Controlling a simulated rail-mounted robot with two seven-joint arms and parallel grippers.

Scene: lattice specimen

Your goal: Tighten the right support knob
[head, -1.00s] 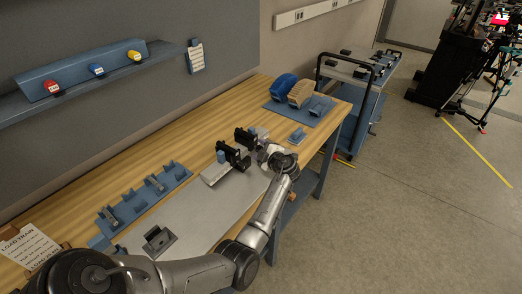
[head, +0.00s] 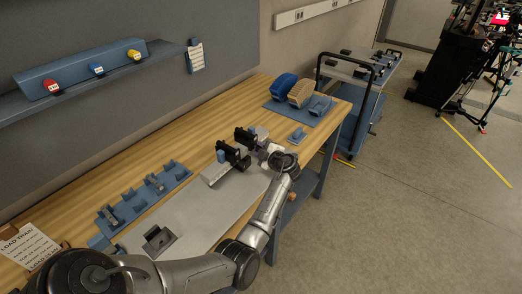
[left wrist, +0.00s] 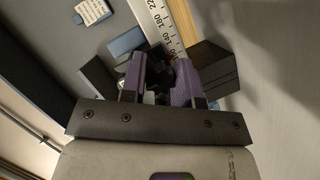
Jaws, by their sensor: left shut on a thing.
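The fixture has two black supports on a pale grey base (head: 213,174) on the bench. The left support (head: 229,155) has a blue block beside it. The right support (head: 244,138) stands farther along, against my left gripper (head: 262,146). In the left wrist view, my left gripper (left wrist: 156,84) has its purple-padded fingers around a dark knob (left wrist: 157,66) and is shut on it. The fingers hide part of the knob. A white ruler scale (left wrist: 160,28) runs just beyond it. My right gripper is not in view.
A blue tray (head: 144,200) with holders lies at left, and a grey bracket (head: 158,240) sits on the metal plate. A blue mat (head: 290,112) with blue and tan pieces lies at the far end. A cart (head: 362,75) stands beyond the bench.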

